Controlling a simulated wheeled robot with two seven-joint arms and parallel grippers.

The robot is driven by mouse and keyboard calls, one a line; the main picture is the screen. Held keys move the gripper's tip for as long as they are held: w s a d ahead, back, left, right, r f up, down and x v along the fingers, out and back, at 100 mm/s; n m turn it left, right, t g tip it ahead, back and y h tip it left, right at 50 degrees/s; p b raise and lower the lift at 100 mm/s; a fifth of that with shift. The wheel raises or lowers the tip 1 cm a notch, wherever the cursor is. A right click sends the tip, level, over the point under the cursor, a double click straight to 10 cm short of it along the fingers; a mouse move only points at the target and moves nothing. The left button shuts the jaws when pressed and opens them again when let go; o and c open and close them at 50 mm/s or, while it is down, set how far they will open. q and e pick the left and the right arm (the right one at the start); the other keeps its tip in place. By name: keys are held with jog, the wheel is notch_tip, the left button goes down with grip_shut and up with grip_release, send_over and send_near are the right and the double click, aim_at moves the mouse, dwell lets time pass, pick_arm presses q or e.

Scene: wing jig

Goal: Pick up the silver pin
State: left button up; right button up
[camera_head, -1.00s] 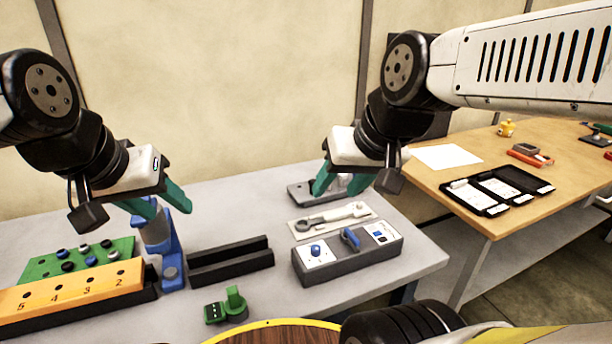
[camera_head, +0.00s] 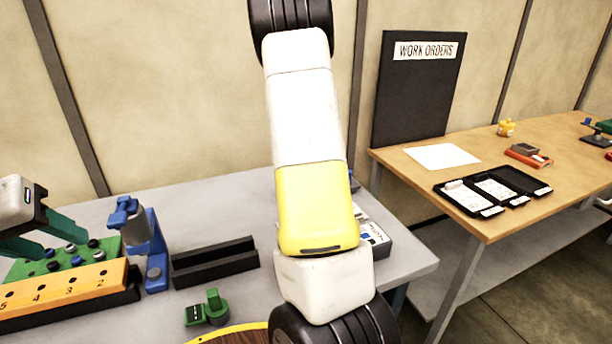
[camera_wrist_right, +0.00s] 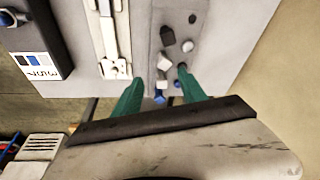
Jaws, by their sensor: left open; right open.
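Several small round pin heads, blue, black and pale, stand in the green board (camera_head: 108,246) at the left of the grey table. I cannot tell which one is the silver pin. My left gripper (camera_head: 62,243) is open, with its green fingers over or just in front of the green board. My right gripper is hidden behind my own arm in the head view. In the right wrist view, my right gripper (camera_wrist_right: 160,78) is open and empty, pointing at a grey tray (camera_wrist_right: 172,12) with several black, white and blue pieces.
An orange numbered block (camera_head: 65,288) is in front of the green board. A blue stand (camera_head: 156,250), black channel (camera_head: 215,264) and green fixture (camera_head: 208,308) are to its right. My arm covers the table's middle. A wooden table (camera_head: 400,165) is at right.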

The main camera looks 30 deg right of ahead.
jog(key=shift+m+g+h, duration=0.5)
jog(key=shift+m+h, duration=0.3)
jog(key=shift+m, duration=0.1)
jog(key=d+f, duration=0.3)
jog(key=w+d+f, duration=0.1)
jog(key=d+f, duration=0.1)
jog(key=f, duration=0.2)
jog(key=d+f, duration=0.3)
jog(key=f, duration=0.1)
jog(key=shift+w+d, duration=0.3)
jog(key=shift+d, duration=0.05)
grip_shut()
